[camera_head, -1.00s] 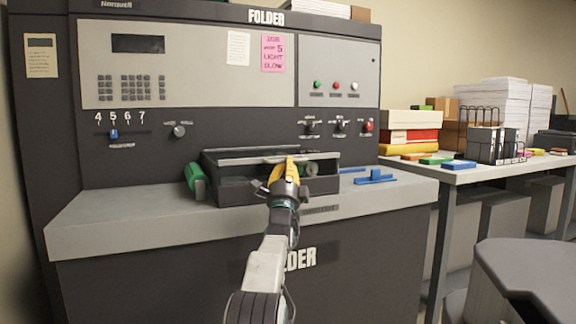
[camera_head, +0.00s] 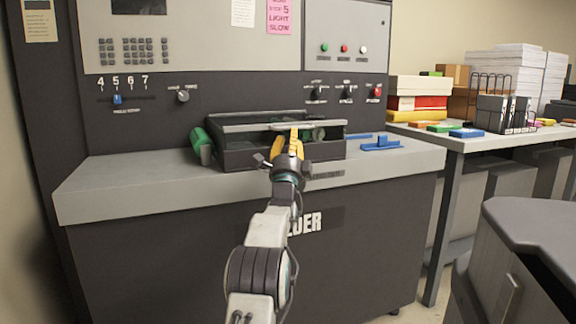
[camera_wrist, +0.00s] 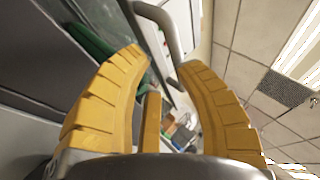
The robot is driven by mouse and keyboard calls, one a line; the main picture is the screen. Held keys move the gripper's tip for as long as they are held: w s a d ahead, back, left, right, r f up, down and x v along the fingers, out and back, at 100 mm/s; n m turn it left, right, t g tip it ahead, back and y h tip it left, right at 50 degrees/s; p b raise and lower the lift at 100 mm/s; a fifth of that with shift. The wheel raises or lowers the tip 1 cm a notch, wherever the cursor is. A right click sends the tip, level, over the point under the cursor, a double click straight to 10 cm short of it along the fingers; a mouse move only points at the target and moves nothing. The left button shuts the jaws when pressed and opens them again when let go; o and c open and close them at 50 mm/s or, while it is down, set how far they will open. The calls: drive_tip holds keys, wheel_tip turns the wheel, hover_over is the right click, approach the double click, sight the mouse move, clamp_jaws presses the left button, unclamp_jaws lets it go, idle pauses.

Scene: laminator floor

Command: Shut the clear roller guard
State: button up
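The roller guard sits on the folder's open roller box (camera_head: 240,158); its clear panel is hard to make out. A pale grey bar (camera_head: 245,127) runs along its upper edge, raised over the box, so the guard looks open. My gripper (camera_head: 291,138) is at the front of the box, right of its middle, with yellow fingertips at about the bar's height. In the wrist view the fingers (camera_wrist: 160,62) are apart with nothing clamped. A curved grey bar (camera_wrist: 160,22) passes just beyond the fingertips; I cannot tell if they touch it.
A green knob (camera_head: 201,145) sits at the box's left end. A blue part (camera_head: 381,144) lies on the ledge to the right. A table (camera_head: 480,146) with boxes and paper stands at right. A grey cabinet (camera_head: 535,235) is at front right. The ledge's left part is clear.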

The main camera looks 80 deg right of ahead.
drive_tip(key=v, duration=0.9)
drive_tip(key=shift+s+a, duration=0.2)
drive_tip(key=shift+a, duration=0.25)
idle(0.5)
drive_tip(key=shift+w, duration=0.1)
